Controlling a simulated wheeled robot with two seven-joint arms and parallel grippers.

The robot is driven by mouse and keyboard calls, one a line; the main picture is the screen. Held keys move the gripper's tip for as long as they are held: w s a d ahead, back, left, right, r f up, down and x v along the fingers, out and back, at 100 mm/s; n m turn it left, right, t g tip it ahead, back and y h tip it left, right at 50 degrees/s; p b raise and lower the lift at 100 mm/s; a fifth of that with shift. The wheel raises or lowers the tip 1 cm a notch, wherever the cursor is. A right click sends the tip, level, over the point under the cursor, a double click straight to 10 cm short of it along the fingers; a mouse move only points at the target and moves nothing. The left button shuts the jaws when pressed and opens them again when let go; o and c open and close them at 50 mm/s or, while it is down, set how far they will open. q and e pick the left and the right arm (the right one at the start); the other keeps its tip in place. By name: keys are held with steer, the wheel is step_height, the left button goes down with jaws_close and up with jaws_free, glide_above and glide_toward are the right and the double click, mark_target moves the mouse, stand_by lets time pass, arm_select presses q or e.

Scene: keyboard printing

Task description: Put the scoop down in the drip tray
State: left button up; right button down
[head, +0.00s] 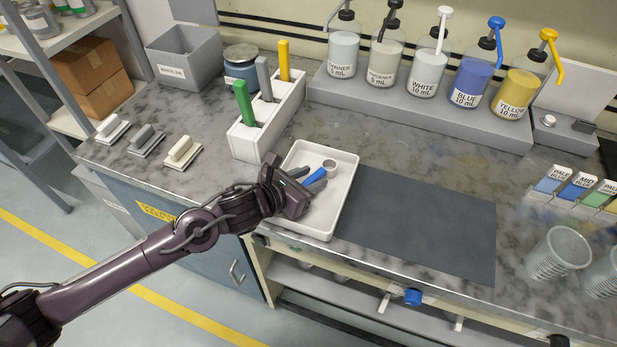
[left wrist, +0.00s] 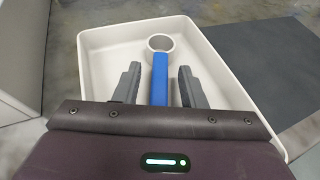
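The scoop (head: 315,178) has a blue handle and a round grey cup, and it lies inside the white drip tray (head: 345,194). In the left wrist view the scoop (left wrist: 160,76) lies with its cup toward the tray's far wall. My left gripper (head: 304,176) is over the tray with its fingers around the handle. In the left wrist view the fingers (left wrist: 158,86) stand apart with a clear gap on both sides of the handle. The drip tray (left wrist: 95,62) fills most of that view.
A dark grey mat (head: 425,225) lies right of the tray. A white holder (head: 262,130) with green, grey and yellow handles stands behind left. Pump bottles stand on a grey riser (head: 420,112) at the back. Clear cups (head: 558,255) stand at the right.

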arm_select(q)
steer(key=shift+r, duration=0.1)
steer(key=shift+r+p, duration=0.2)
steer(key=shift+p, duration=0.1)
steer(key=b+v, duration=0.2)
steer(key=v, duration=0.8)
steer(key=shift+s+a+f, duration=0.1)
steer(key=shift+a, duration=0.05)
steer(key=shift+s+a+r+b, duration=0.25)
steer(key=shift+s+a+b, duration=0.1)
steer(key=shift+s, duration=0.1)
steer(key=shift+s+a+r, duration=0.1)
steer(key=shift+s+r, duration=0.05)
steer(key=shift+r, duration=0.05)
